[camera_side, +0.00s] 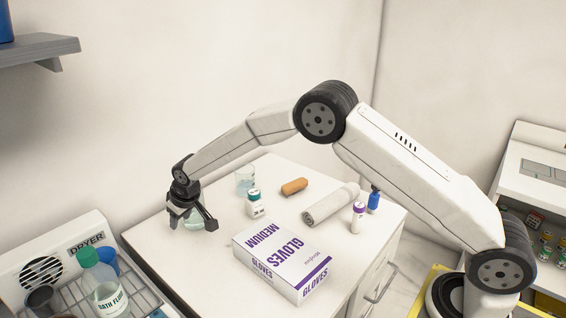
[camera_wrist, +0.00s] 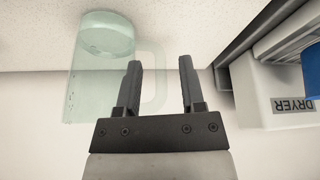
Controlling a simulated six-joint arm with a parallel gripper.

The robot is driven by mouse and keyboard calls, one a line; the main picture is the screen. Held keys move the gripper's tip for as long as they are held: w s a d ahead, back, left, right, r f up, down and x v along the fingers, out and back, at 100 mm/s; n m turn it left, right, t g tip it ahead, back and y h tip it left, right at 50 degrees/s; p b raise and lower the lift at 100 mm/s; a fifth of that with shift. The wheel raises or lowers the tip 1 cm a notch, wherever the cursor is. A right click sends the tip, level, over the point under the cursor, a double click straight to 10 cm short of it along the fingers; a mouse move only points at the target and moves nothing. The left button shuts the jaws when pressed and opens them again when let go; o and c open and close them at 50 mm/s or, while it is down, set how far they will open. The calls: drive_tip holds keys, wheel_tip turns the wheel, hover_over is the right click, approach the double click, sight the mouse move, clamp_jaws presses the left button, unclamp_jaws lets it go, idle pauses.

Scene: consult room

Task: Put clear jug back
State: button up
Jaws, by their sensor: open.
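My gripper (camera_wrist: 160,64) is open, with one finger overlapping part of the handle. I cannot tell whether a finger touches it.
A dryer (camera_side: 50,258) and a wire rack with a bath fluid bottle (camera_side: 105,292) stand at the left.

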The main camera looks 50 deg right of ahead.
drive_tip(key=v, duration=1.2)
idle(0.6)
drive_tip(key=s+d+f, duration=0.1)
drive_tip(key=s+d, duration=0.3)
drive_tip(key=s, duration=0.5)
drive_tip(key=s+d+f+m+g, duration=0.1)
drive_tip(key=s+d, duration=0.3)
drive_tip(key=s, duration=0.6)
drive_tip(key=s+d+f+m+g, duration=0.1)
drive_tip(key=s+d+f, duration=0.2)
drive_tip(key=s, duration=0.7)
drive_tip(key=shift+s+d+f+h, duration=0.1)
drive_tip(key=shift+d+h, duration=0.05)
drive_tip(key=shift+d, duration=0.35)
drive_tip(key=shift+s+d+f+h, duration=0.1)
drive_tip(key=shift+d+h, duration=0.05)
drive_tip(key=shift+d, duration=0.35)
